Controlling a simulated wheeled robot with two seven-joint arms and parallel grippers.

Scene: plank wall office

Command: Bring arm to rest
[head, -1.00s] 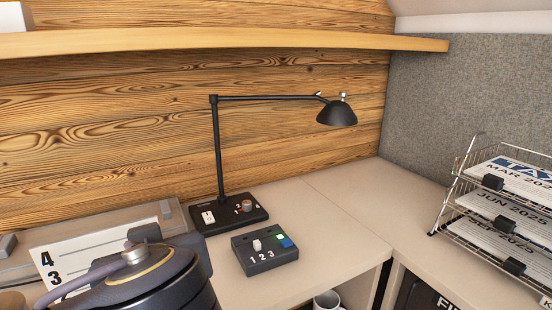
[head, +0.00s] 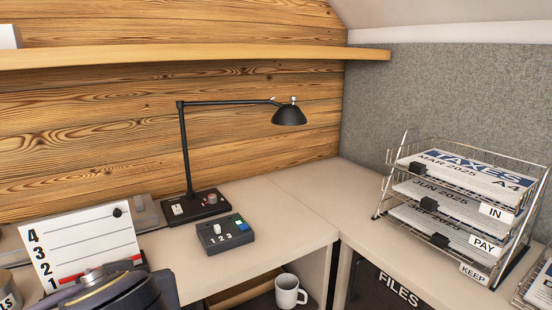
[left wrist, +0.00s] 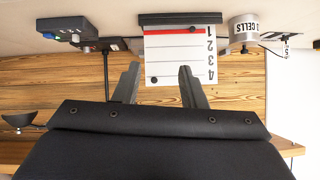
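My left arm (head: 112,290) shows at the bottom left of the head view, in front of the numbered white board (head: 80,242); its fingertips cannot be made out there. In the left wrist view, which is upside down, my left gripper (left wrist: 158,76) has its two fingers apart with nothing held between them. The numbered board (left wrist: 182,55) shows beyond the fingers, with a gap that I cannot judge. My right arm and gripper are in neither view.
A black desk lamp (head: 186,150) and a black switch box (head: 225,234) stand on the desk. A wire tray rack (head: 400,160) with papers is at right. A white mug (head: 289,292) sits below the desktop. A wooden shelf (head: 200,55) runs above. The desk corner is clear.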

